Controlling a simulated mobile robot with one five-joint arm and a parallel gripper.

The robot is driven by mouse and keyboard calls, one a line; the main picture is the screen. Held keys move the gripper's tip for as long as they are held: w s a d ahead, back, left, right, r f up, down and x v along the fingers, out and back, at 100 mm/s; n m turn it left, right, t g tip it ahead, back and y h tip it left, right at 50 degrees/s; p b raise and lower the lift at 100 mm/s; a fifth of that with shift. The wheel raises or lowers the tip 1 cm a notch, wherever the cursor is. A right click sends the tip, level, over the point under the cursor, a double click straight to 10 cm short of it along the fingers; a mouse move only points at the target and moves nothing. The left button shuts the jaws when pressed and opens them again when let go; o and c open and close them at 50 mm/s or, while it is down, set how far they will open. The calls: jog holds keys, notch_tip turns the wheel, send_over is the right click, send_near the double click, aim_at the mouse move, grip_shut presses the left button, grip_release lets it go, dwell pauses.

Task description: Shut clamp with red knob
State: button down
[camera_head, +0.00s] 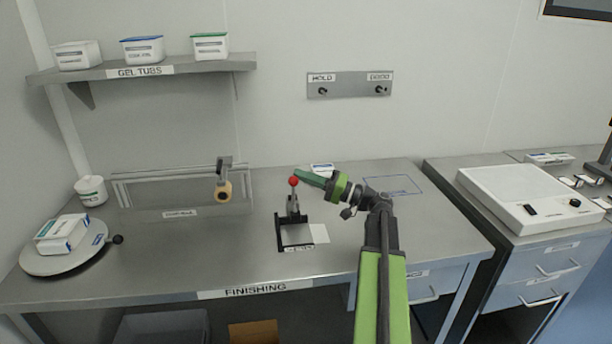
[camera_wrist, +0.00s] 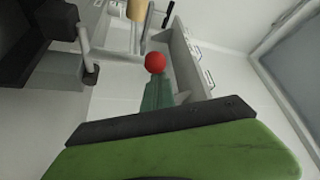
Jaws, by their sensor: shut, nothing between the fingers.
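The clamp (camera_head: 293,207) stands on the bench behind a dark-edged plate with a white sheet on it. Its lever rises upright and ends in a red knob (camera_head: 293,181). My gripper (camera_head: 298,175) is shut and empty, with its green fingertips just right of the red knob, at about its height. In the wrist view the red knob (camera_wrist: 155,62) appears right at the tip of the shut fingers (camera_wrist: 157,92). I cannot tell whether they touch. The clamp's lower parts are only partly visible in the wrist view.
A wooden-faced roller tool (camera_head: 223,190) stands at the left of the bench (camera_head: 345,240). A turntable (camera_head: 65,262) holding a tub is at far left. The shelf (camera_head: 150,68) bears several gel tubs. A white light box (camera_head: 525,195) is on the right-hand cabinet. The bench front is clear.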

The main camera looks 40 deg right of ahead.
jog(key=shift+s+a+f, duration=0.15)
notch_tip(320, 180, up, 2)
jog(key=w+d+p, duration=0.2)
jog(key=w+d, duration=0.1)
jog(key=b+v, duration=0.2)
jog(key=v, duration=0.7)
jog(key=shift+s, duration=0.3)
